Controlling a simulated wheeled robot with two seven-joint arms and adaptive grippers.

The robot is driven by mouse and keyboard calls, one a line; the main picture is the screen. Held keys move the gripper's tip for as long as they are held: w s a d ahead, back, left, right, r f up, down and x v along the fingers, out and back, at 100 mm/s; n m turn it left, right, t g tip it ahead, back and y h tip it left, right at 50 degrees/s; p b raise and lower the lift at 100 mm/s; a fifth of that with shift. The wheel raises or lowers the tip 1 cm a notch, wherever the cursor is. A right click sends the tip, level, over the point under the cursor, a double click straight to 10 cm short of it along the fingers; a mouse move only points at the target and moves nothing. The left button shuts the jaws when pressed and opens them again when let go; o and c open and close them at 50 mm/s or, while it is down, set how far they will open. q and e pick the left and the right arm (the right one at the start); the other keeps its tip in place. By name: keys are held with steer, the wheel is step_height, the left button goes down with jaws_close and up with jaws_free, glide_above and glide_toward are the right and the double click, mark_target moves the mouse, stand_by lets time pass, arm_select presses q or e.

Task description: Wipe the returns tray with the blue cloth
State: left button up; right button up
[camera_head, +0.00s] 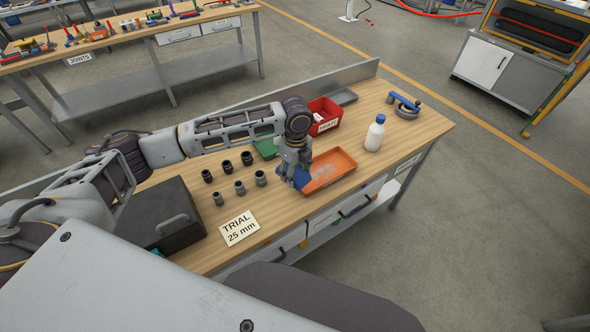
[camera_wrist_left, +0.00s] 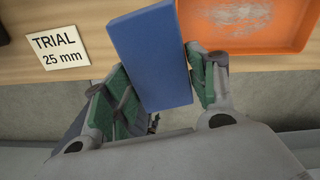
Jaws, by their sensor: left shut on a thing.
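The blue cloth (camera_head: 300,180) is a folded block in my left gripper (camera_head: 291,172). In the left wrist view, the cloth (camera_wrist_left: 149,57) sits between the green-padded fingers of my left gripper (camera_wrist_left: 165,88), which is shut on it. The orange returns tray (camera_head: 342,160) lies on the wooden bench, with a pale smudged patch on its floor. The cloth is at the tray's left end; I cannot tell whether it touches the tray. In the left wrist view the tray (camera_wrist_left: 292,42) is at the upper right, beside the cloth. My right gripper is not in view.
A white bottle with a blue cap (camera_head: 375,134) stands right of the tray. A red bin (camera_head: 325,124) and a green tray (camera_head: 266,149) are behind. Several dark fittings (camera_head: 240,187), a "TRIAL 25 mm" card (camera_head: 240,227) and a black case (camera_head: 158,212) lie to the left.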

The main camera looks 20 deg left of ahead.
arm_select(q)
steer(key=m, duration=0.5)
steer(key=shift+d+f+m, duration=0.1)
steer(key=shift+d+m, duration=0.2)
steer(key=shift+m, duration=0.1)
steer(key=m, duration=0.5)
steer(key=shift+s+d, duration=0.1)
steer(key=shift+d, duration=0.15)
steer(key=m, duration=0.4)
steer(key=shift+d+m, duration=0.2)
steer(key=shift+m, duration=0.2)
steer(key=m, duration=0.3)
steer(key=shift+m, duration=0.5)
steer(key=shift+m, duration=0.6)
